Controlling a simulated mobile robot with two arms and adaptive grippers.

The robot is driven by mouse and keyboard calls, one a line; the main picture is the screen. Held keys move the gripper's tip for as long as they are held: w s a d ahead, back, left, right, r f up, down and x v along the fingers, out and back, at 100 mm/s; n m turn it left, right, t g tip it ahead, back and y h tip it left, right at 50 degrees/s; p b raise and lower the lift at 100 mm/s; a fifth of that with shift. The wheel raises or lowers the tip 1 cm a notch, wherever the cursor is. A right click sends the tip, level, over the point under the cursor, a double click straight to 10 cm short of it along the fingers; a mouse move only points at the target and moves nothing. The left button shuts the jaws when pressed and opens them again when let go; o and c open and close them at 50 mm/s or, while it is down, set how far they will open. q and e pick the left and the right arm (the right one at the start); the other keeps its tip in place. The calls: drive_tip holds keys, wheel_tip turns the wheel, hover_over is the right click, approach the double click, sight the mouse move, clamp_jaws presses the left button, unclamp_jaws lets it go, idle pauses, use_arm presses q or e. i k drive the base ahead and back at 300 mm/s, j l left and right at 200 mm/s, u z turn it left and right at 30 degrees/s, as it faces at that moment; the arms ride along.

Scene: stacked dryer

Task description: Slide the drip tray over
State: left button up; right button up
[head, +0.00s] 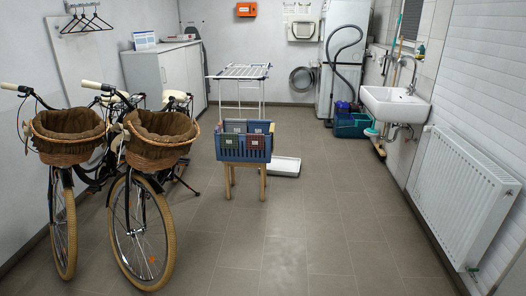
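A shallow white tray (285,166), which looks like the drip tray, lies flat on the tiled floor in the middle of the room. Its left part is hidden behind a blue crate (229,151) and the wooden stool (262,181) under it. Its right part is in plain view. The tray looks empty from here. Neither of my grippers shows in the head view.
Two bicycles with wicker baskets (158,135) stand at the left. A drying rack (240,72) stands behind the crate. A stacked dryer column (343,55), sink (395,103) and radiator (465,190) line the back and right. The floor at centre right is clear.

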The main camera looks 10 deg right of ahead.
sight(278, 165)
drive_tip(key=i+l+z, duration=0.35)
drive_tip(key=i, duration=0.4)
drive_tip(key=i+l+z, duration=0.3)
drive_tip(key=i, duration=0.55)
drive_tip(key=i+l+z, duration=0.1)
drive_tip(key=i+z, duration=0.25)
drive_tip(key=i, duration=0.45)
drive_tip(key=i+u, duration=0.1)
drive_tip(key=i, duration=0.35)
drive_tip(key=i+l+u, duration=0.15)
drive_tip(key=i, duration=0.3)
drive_tip(key=i+l+u, duration=0.1)
drive_tip(key=i, duration=0.35)
drive_tip(key=i+l+u, duration=0.1)
drive_tip(key=i, duration=0.35)
